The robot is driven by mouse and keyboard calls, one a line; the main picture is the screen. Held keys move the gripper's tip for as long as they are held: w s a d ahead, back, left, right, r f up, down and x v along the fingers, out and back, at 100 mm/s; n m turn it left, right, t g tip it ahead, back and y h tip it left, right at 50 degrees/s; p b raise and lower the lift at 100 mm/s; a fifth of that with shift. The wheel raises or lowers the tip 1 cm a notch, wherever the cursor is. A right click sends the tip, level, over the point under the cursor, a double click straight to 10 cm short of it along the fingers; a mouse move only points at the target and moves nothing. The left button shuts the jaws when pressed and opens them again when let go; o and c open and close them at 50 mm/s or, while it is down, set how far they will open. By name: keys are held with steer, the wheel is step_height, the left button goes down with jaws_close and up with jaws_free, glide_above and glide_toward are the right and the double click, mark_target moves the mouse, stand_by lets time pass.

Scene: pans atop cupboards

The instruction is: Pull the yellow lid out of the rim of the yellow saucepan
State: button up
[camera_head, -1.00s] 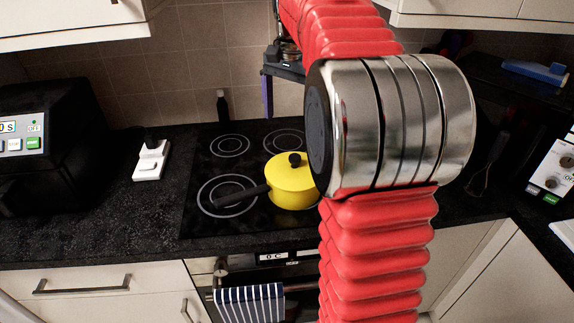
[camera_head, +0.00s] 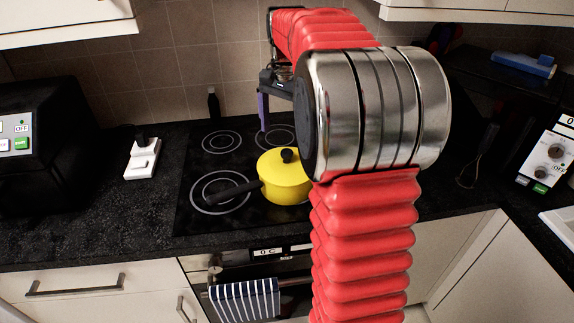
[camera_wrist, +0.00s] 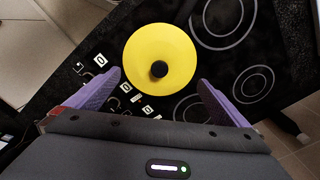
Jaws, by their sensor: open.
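The yellow saucepan (camera_head: 286,190) stands on the black hob with its dark handle pointing left. The yellow lid (camera_head: 274,163) sits on top of it, with a round black knob (camera_head: 287,155) at its centre. In the wrist view the lid (camera_wrist: 140,55) is seen from above and its knob (camera_wrist: 159,69) lies between the finger lines; the pan's walls are hidden. My gripper (camera_wrist: 160,77) is open, its two purple fingers apart on either side of the knob and holding nothing. In the head view my gripper shows behind the pan and above the hob, partly hidden by my arm.
The glass hob (camera_head: 190,215) has several ring-marked zones, mostly clear. A small dark bottle (camera_head: 213,103) stands at the back. A white socket block (camera_head: 143,158) and a black appliance (camera_head: 40,145) are to the left. Wall cupboards (camera_head: 65,15) hang above. A striped towel (camera_head: 245,300) hangs below.

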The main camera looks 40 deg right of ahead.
mark_target(287, 151)
steer(key=shift+f, duration=1.35)
steer(key=shift+f, duration=2.6)
steer(key=shift+c, duration=0.3)
